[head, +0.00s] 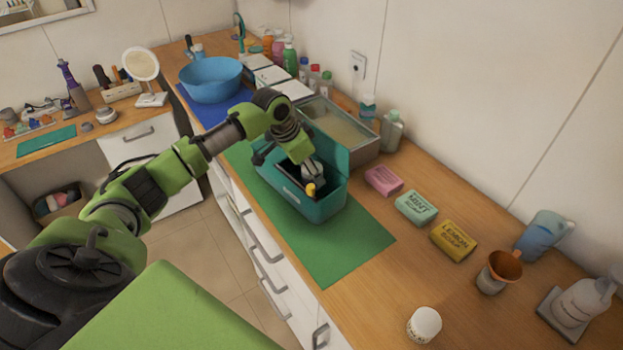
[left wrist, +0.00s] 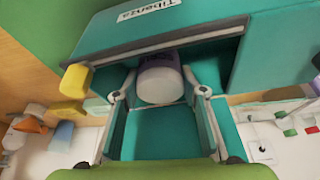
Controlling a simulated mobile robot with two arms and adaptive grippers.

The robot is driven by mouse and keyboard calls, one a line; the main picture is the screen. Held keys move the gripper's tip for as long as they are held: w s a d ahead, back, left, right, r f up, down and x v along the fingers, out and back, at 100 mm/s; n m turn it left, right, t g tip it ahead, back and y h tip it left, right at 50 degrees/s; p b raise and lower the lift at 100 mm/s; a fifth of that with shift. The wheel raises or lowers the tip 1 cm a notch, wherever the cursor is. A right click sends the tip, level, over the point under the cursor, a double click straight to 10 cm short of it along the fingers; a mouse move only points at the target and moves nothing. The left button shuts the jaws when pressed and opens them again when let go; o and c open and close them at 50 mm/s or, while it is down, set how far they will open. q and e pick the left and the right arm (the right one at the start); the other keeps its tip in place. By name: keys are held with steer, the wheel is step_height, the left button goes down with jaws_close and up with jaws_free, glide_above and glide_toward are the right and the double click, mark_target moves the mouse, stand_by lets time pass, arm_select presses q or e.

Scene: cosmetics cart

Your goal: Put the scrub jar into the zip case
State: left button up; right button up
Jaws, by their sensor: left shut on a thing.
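The teal zip case (head: 318,207) stands open on the green mat, its lid raised on the wall side. My left gripper (head: 313,176) reaches down into its opening. In the left wrist view my left gripper (left wrist: 160,97) is shut on the scrub jar (left wrist: 163,82), a pale jar with a purple band, between its two fingers. Whether the jar touches the case floor I cannot tell. The gripper mostly hides the jar in the head view. My right gripper is not in view.
The green mat (head: 345,250) is bare in front of the case. A clear bin (head: 345,130) stands close behind it. Pink (head: 383,181), mint (head: 416,208) and yellow (head: 452,241) soaps lie to the right. A white jar (head: 424,324) stands near the front edge.

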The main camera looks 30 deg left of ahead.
mark_target(312, 180)
arm_select(q)
step_height(312, 180, down, 3)
steer(key=shift+f+p, duration=0.2)
steer(key=shift+p, duration=0.25)
steer(key=shift+f, duration=0.45)
steer(key=shift+f, duration=0.1)
steer(key=o, duration=1.2)
steer(key=b+v, duration=0.2)
steer(key=v, duration=1)
